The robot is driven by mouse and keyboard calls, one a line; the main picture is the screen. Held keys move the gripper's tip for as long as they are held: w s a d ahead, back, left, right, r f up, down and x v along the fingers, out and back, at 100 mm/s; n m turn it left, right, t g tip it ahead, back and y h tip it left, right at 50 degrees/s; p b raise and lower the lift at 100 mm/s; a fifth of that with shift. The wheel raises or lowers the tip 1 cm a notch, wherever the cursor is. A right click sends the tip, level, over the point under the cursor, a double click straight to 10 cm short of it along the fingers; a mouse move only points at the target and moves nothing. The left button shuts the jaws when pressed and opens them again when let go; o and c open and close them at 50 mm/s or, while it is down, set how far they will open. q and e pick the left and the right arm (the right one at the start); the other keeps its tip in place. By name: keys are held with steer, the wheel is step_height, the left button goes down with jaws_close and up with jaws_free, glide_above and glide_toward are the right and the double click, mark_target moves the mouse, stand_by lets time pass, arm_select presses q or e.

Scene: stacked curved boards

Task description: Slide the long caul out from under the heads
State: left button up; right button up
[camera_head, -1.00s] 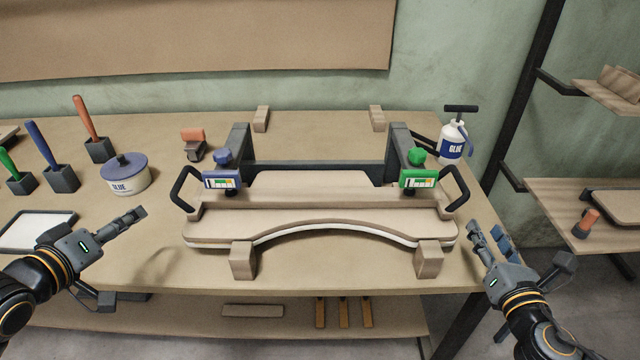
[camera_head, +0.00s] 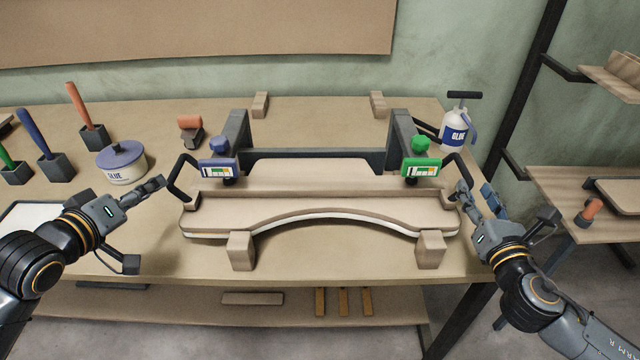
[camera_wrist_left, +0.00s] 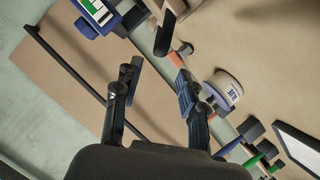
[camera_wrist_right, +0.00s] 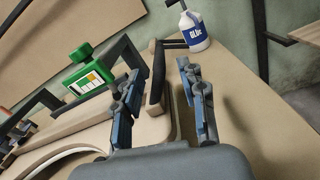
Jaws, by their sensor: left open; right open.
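The long caul (camera_head: 315,187) is a tan wooden bar lying across a stack of curved boards (camera_head: 330,213), with a black loop handle at each end. Its middle passes under the blue clamp head (camera_head: 218,167) and the green clamp head (camera_head: 420,168). My left gripper (camera_head: 158,184) is open just left of the left handle (camera_head: 178,180), apart from it; the handle lies beyond its fingertips in the left wrist view (camera_wrist_left: 165,32). My right gripper (camera_head: 461,190) is open at the right handle (camera_head: 463,166); in the right wrist view this handle (camera_wrist_right: 156,72) appears between the spread fingers.
Two wooden blocks (camera_head: 240,250) (camera_head: 431,250) stand before the stack. A glue pot (camera_head: 122,165), brushes in holders (camera_head: 88,115) and an orange-topped tool (camera_head: 190,128) are on the left. A glue bottle (camera_head: 455,128) stands at the back right. The table (camera_head: 330,262) is bare between the front blocks.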

mark_target(174, 170)
arm_select(q)
steer(key=x, duration=0.9)
steer(key=shift+w+d+f, duration=0.1)
arm_select(e)
steer(key=w, duration=0.9)
steer(key=shift+w+d, duration=0.15)
arm_select(q)
jaws_close()
arm_select(e)
jaws_close()
